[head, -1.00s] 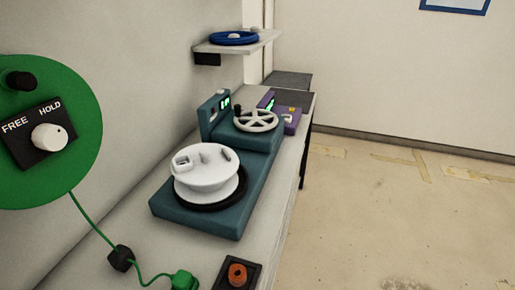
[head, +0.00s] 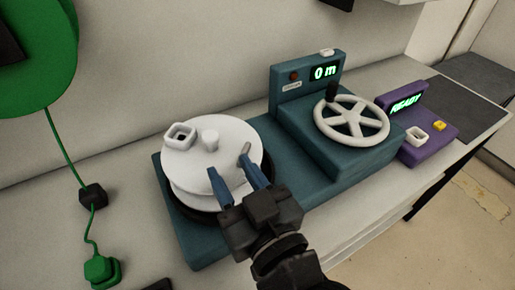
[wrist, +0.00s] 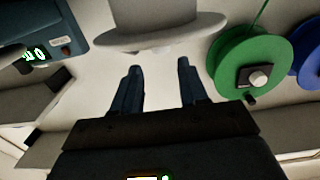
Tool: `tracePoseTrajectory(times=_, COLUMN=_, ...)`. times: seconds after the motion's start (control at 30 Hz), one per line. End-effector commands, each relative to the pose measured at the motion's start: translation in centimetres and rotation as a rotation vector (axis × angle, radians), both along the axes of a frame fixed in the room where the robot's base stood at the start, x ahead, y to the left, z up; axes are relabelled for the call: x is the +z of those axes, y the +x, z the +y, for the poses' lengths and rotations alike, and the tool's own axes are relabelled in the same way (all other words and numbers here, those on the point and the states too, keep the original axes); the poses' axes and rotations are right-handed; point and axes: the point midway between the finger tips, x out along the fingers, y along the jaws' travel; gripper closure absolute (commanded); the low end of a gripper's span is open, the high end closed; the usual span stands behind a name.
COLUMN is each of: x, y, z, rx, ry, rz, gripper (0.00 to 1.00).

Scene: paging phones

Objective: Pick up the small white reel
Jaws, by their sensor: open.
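The small white reel (head: 228,137) sits on the black turntable at the left end of the teal machine. It has a square white cup, a round knob and a small grey peg on its top. In the wrist view the reel's flange (wrist: 165,32) is just beyond the fingertips. My gripper (head: 232,166) is open, its two blue fingers overlapping the near side of the reel in the head view. In the wrist view the fingers (wrist: 159,68) are apart with nothing between them. Whether a finger touches the reel cannot be told.
The teal machine (head: 335,160) has a "0 m" display and a white spoked handwheel (head: 352,122). A purple box (head: 425,150) reading READY stands to its right. A green reel (head: 45,30) is on the wall at left, with a green cord and plug (head: 101,269). A blue reel shows in the wrist view (wrist: 308,50).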

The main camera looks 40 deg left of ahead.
Motion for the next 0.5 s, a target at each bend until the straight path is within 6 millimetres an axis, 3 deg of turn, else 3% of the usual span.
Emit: tracePoseTrajectory(times=0.5, x=0.7, y=0.8, z=5.2, rx=0.017, ry=0.004, rz=-0.003, gripper=0.57)
